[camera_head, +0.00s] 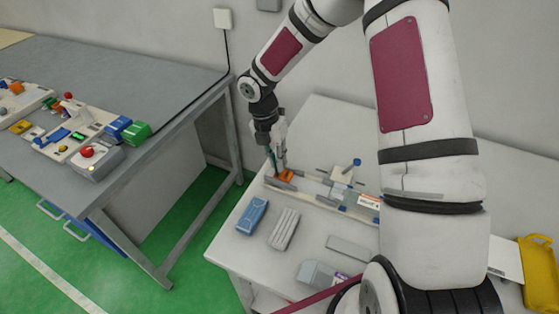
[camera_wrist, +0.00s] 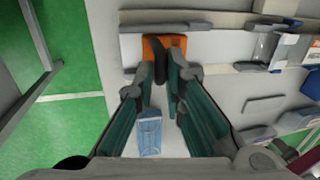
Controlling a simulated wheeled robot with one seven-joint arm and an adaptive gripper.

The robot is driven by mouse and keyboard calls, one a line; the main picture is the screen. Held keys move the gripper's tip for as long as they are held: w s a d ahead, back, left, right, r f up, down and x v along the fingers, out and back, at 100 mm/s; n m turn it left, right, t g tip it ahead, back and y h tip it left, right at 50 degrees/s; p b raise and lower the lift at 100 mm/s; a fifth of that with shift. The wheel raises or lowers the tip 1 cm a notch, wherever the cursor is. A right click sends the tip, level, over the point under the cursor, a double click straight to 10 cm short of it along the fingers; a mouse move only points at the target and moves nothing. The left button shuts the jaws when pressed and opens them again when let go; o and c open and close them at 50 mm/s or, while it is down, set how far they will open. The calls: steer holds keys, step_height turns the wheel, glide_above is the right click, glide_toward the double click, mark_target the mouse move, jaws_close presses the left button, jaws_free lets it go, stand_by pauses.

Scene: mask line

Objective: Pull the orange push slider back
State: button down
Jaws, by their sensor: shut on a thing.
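The orange push slider (camera_head: 286,176) sits at the left end of the long pale fixture on the white table. In the wrist view the orange slider (camera_wrist: 151,46) is at the top centre, with a dark upright part in front of its middle. My gripper (camera_head: 279,168) reaches down onto the slider from above. In the wrist view my gripper (camera_wrist: 162,66) has its fingertips close together on either side of the dark part, shut on the slider. The fingertips hide part of the slider, and the exact contact is hard to see.
A blue pack (camera_head: 252,215) and a light grey ribbed pack (camera_head: 284,229) lie on the white table in front of the fixture. A blue-topped knob (camera_head: 356,162) stands farther right. A grey workbench (camera_head: 130,75) is at the left, with green floor between. A yellow tray (camera_head: 539,270) is far right.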

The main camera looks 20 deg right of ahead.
steer(key=shift+w+a, duration=0.2)
steer(key=c, duration=1.7)
jaws_free()
steer(key=shift+o, duration=0.2)
steer(key=shift+r, duration=0.1)
steer(key=v, duration=1.2)
steer(key=shift+s, duration=0.15)
